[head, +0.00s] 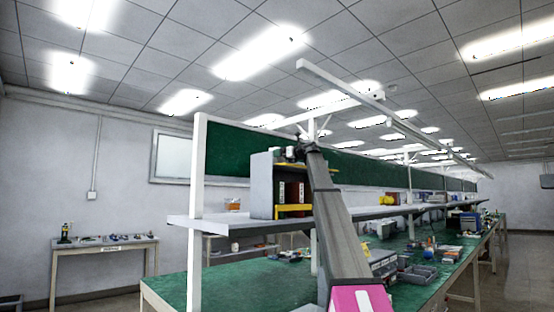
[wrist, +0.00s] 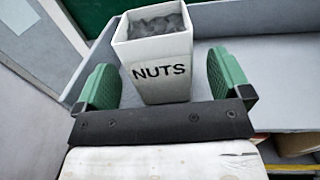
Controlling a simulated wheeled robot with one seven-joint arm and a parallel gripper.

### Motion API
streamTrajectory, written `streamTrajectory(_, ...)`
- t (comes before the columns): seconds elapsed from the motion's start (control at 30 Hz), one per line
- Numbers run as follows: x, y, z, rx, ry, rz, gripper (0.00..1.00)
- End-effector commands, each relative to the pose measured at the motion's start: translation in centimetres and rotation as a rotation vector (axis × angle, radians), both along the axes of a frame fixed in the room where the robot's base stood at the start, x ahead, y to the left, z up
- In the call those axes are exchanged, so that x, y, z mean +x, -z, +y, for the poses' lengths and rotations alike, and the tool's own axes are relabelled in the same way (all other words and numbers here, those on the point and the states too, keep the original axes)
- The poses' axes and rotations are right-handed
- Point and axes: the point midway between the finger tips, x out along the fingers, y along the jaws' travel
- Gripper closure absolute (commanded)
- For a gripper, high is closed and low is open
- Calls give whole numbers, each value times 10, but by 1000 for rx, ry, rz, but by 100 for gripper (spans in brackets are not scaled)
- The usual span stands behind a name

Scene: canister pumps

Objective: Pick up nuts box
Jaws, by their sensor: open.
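The nuts box (wrist: 158,72) is a white open-topped box with "NUTS" in black on its front and grey contents inside. In the wrist view it stands upright between the two green fingers of my gripper (wrist: 162,80). The fingers are apart, with a visible gap on the right side and a smaller one on the left. I cannot tell whether either finger touches the box. In the head view my arm reaches up to the shelf area, and I cannot make out the nuts box there.
A grey shelf (head: 225,222) runs above the green workbench (head: 215,285). A grey rack (head: 262,185) with dark red and yellow items stands on the shelf close to my arm. In the wrist view a grey-blue surface with a raised edge (wrist: 260,50) lies around the box.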

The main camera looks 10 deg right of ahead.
Motion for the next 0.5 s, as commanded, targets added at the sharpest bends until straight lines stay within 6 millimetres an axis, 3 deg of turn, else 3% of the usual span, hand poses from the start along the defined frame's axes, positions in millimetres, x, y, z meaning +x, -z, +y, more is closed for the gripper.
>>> streamTrajectory(0.3,32,-3,28,1,-1,1,4)
streamTrajectory(0.5,33,-2,30,0,0,0,4)
